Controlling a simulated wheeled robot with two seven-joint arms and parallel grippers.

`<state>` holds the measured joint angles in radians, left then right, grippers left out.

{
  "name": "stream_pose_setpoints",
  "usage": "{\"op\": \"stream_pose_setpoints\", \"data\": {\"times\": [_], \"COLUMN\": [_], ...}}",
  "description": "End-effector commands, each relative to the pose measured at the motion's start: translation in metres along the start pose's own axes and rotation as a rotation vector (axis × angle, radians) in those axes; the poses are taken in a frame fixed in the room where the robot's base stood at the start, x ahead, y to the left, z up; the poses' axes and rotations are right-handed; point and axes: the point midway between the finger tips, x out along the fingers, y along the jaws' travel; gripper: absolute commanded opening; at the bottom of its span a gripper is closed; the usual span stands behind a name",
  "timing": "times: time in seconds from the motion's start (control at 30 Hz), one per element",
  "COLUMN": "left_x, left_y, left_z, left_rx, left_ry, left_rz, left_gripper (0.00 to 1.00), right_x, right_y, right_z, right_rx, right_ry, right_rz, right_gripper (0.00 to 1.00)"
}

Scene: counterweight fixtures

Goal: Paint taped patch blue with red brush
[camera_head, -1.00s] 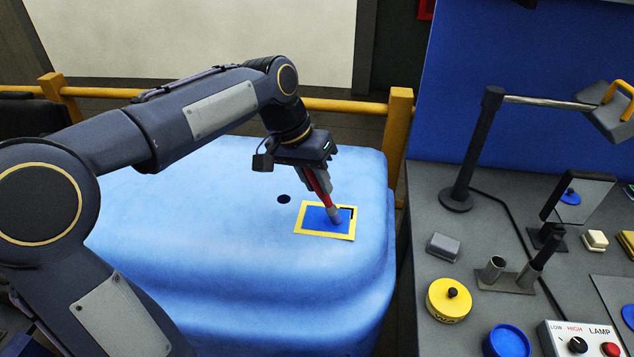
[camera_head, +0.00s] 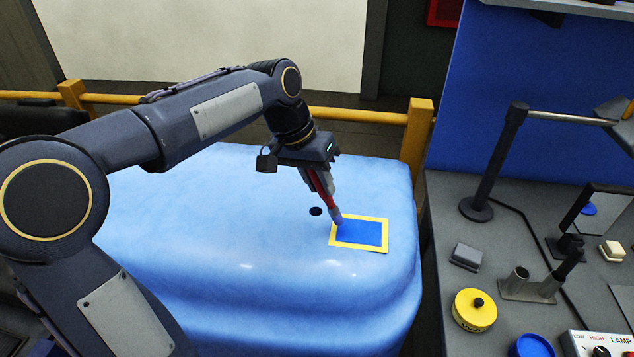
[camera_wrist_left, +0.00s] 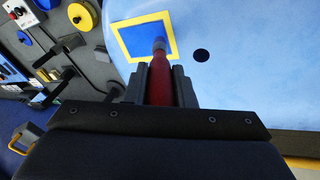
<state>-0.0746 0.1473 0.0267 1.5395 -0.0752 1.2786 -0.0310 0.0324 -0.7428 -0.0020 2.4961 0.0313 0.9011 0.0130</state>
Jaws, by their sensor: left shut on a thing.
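My left gripper (camera_head: 318,180) is shut on the red brush (camera_head: 323,188) and holds it tilted, bristles down. The brush also shows in the left wrist view (camera_wrist_left: 160,82), between the two fingers. Its blue-grey tip is at the upper left corner of the taped patch (camera_head: 362,233); whether it touches is hard to tell. The patch is a blue rectangle inside a yellow tape border (camera_head: 359,247), on the light blue rounded block. Its visible inside looks blue throughout. In the left wrist view the tip overlaps the patch (camera_wrist_left: 138,40) near one border. My right gripper is out of view.
A dark round spot (camera_head: 315,211) lies on the light blue block (camera_head: 230,250) left of the patch. The grey bench at right holds a yellow lidded tin (camera_head: 475,310), a blue round container (camera_head: 532,346), tube holder (camera_head: 530,290) and lamp box (camera_head: 605,345). A yellow rail runs behind.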

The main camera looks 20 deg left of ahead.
Motion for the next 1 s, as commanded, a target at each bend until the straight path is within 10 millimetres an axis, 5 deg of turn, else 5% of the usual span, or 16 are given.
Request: {"op": "stream_pose_setpoints", "data": {"times": [0.3,0.53,1.0], "left_x": [-0.031,-0.046,-0.050], "left_y": [0.011,0.016,0.017], "left_z": [-0.008,-0.004,-0.003], "left_rx": [0.000,0.000,-0.001], "left_ry": [0.001,0.002,0.002], "left_rz": [0.000,-0.001,0.000], "left_gripper": [0.00,0.00,0.00], "right_x": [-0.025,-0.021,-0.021], "right_y": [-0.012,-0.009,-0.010], "right_z": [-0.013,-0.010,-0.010], "right_rx": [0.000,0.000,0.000], "right_ry": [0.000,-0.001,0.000], "right_rz": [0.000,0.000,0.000], "right_gripper": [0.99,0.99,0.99]}}
